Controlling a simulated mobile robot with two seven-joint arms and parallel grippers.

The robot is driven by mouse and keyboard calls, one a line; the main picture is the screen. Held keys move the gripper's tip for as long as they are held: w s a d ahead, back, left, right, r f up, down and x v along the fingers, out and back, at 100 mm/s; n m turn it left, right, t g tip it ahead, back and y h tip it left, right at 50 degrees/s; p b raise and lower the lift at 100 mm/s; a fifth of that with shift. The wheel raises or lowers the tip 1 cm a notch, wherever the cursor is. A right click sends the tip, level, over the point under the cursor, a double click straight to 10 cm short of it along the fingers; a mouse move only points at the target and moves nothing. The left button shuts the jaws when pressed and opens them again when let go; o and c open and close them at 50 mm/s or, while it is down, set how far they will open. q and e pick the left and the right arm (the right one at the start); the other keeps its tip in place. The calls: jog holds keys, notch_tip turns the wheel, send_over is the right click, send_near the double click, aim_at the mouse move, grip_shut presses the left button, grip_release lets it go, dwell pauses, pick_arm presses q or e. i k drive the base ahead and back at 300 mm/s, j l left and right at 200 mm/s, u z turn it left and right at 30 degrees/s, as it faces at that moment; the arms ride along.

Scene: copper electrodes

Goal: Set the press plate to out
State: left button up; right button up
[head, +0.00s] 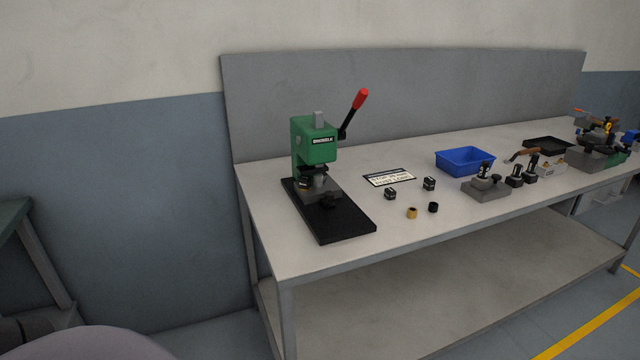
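A green arbor press (316,143) stands on a black base board (344,222) at the left end of the grey workbench. Its lever with a red grip (360,99) points up and to the right. Under the press head is a grey, round press plate (320,186) with dark parts around it. A dark knob or handle (329,201) sits at its front. The plate is small in this view, and I cannot tell its exact position. Neither of my grippers is in view.
On the workbench (290,256), right of the press, are a label card (388,177), small black blocks (429,183), a brass ring (411,213), a blue bin (465,161) and a grey fixture (486,188). A vise (600,150) stands far right. The front left bench top is clear.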

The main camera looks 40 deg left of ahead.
aim_at(320, 191)
jog(key=u, duration=1.3)
jog(key=i, duration=0.1)
